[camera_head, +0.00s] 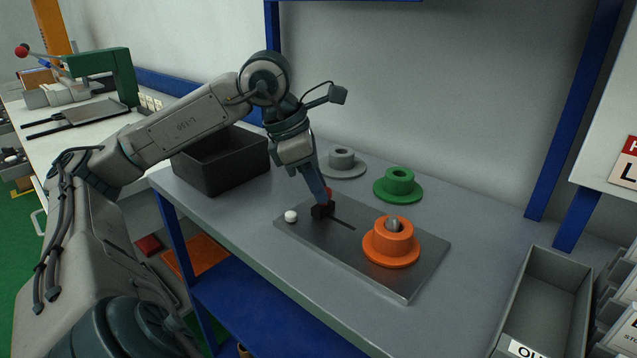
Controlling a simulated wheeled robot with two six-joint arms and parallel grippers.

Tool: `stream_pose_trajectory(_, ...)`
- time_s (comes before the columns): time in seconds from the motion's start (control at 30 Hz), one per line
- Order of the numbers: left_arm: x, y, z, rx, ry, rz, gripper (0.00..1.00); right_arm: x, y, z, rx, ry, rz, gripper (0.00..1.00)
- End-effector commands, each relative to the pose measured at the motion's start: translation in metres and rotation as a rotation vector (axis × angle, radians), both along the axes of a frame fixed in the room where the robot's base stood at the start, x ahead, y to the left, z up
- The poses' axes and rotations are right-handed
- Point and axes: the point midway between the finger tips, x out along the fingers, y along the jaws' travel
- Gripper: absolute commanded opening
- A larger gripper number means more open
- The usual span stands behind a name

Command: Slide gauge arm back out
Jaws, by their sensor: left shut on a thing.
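A metal plate (415,282) lies on the grey bench top and has a dark straight slot. The gauge arm appears as a small black block (318,212) with a bit of red behind it, at the left end of the visible slot. My left gripper (323,201) reaches down from above and is shut on this black block, hiding part of it. An orange flanged spool (391,243) sits on the plate around a metal spindle (393,224), to the right of the slot. A white ball-shaped knob (291,216) stands on the plate left of the block. My right gripper is out of view.
A green spool (398,184) and a grey spool (342,162) stand behind the plate. A black bin (220,165) is at the back left, beneath my left arm. A grey open tray (545,300) is at the right. Bare bench lies between the plate and the tray.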

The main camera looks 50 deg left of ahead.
Motion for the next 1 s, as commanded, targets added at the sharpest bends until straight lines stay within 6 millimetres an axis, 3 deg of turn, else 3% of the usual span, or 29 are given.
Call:
stream_pose_trajectory(0.1,0.002,0.002,0.002,0.001,-0.006,0.006,0.00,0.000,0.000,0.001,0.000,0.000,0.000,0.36)
stream_pose_trajectory(0.13,0.002,0.002,0.002,0.001,-0.006,0.006,0.31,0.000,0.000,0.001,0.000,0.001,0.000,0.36)
stream_pose_trajectory(0.23,0.002,0.001,0.002,0.000,-0.006,0.006,0.48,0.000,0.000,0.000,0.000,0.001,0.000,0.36)
stream_pose_trajectory(0.63,-0.001,0.003,0.011,-0.001,-0.007,0.004,0.48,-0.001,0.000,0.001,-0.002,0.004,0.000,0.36)
stream_pose_trajectory(1.0,-0.023,0.021,0.078,0.000,-0.008,0.006,0.48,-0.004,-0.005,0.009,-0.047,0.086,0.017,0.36)
